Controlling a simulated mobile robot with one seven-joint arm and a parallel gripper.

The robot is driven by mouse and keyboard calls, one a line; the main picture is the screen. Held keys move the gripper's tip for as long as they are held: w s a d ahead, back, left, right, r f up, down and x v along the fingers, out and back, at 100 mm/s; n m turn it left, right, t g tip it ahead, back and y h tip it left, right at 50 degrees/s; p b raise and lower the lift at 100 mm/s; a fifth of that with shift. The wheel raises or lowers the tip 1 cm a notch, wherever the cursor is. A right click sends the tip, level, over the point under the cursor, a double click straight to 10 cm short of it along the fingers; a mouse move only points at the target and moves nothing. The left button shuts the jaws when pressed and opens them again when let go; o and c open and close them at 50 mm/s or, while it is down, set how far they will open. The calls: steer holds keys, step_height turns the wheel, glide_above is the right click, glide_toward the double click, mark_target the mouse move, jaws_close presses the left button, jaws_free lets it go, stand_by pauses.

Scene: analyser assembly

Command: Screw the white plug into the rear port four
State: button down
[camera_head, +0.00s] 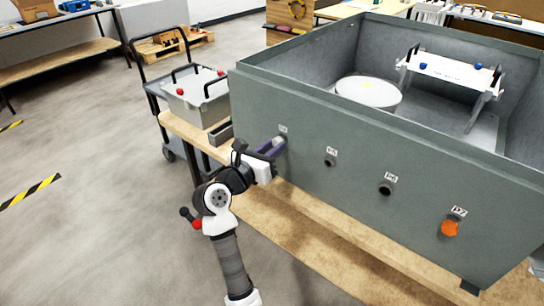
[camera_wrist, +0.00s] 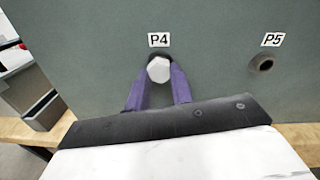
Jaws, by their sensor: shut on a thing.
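The white plug (camera_wrist: 159,69) shows as a white hexagonal head between my gripper's fingers, at the port under the P4 label (camera_wrist: 159,40) in the wrist view. My gripper (camera_wrist: 160,84) has purple fingers shut on the plug's sides. The plug hides the port's opening, so I cannot tell how deep it sits. In the head view my gripper (camera_head: 273,148) reaches the left end of the grey-green analyser housing's wall (camera_head: 320,125), and the plug there is mostly hidden by the fingers.
Port P5 (camera_wrist: 262,63) is an open stub to the right. Port P6 (camera_head: 386,188) also looks open, and P7 holds an orange plug (camera_head: 450,228). The housing stands on a wooden table (camera_head: 330,232). A cart with a grey box (camera_head: 200,97) stands to the left.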

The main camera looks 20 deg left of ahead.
steer(key=shift+f+m+b, duration=0.2)
steer(key=shift+m+b, duration=0.55)
steer(key=shift+m, duration=0.45)
steer(key=c, duration=1.3)
jaws_free()
steer(key=shift+c, duration=0.2)
steer(key=shift+r, duration=0.1)
